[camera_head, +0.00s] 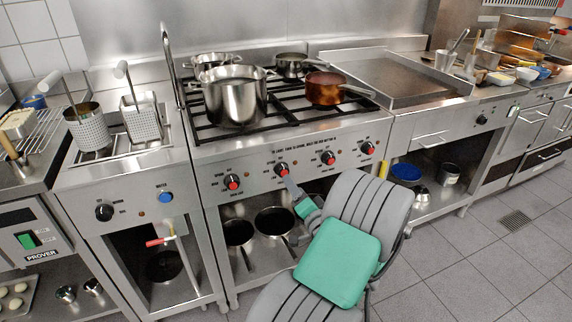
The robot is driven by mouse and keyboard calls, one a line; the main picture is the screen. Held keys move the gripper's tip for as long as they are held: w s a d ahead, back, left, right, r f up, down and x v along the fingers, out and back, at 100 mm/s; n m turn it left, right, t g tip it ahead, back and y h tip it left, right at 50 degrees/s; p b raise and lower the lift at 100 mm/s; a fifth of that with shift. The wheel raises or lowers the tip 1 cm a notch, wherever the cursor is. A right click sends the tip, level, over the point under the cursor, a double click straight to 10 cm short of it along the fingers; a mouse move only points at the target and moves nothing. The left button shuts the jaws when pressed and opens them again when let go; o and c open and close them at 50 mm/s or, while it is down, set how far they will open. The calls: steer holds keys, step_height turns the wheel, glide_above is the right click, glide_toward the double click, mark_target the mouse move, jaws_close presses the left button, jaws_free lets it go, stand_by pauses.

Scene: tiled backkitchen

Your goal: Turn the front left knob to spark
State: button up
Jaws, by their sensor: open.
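The stove front panel (345,143) carries a row of several black knobs with red centres. The leftmost knob (232,182) is in clear view, with no gripper at it. The second knob from the left (281,169) is just above my gripper. Labels around the knobs are too small to read, so I cannot tell which burner each serves or which mark is spark. My gripper (291,187) is open, reaching up to the panel just below the second knob. I cannot tell whether it touches that knob. My arm hides part of the shelf below.
A large steel pot (235,98) and a copper-brown pan (325,90) stand on the burners. A fryer unit with a black knob (104,213) and a blue knob (166,197) adjoins at left. Pots (274,222) sit on the shelf below. Tiled floor (455,255) is clear at right.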

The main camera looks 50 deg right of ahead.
mark_target(285, 173)
steer(key=x, duration=0.7)
steer(key=shift+w+d, duration=0.1)
steer(key=shift+w, duration=0.2)
steer(key=shift+c, duration=0.2)
jaws_close()
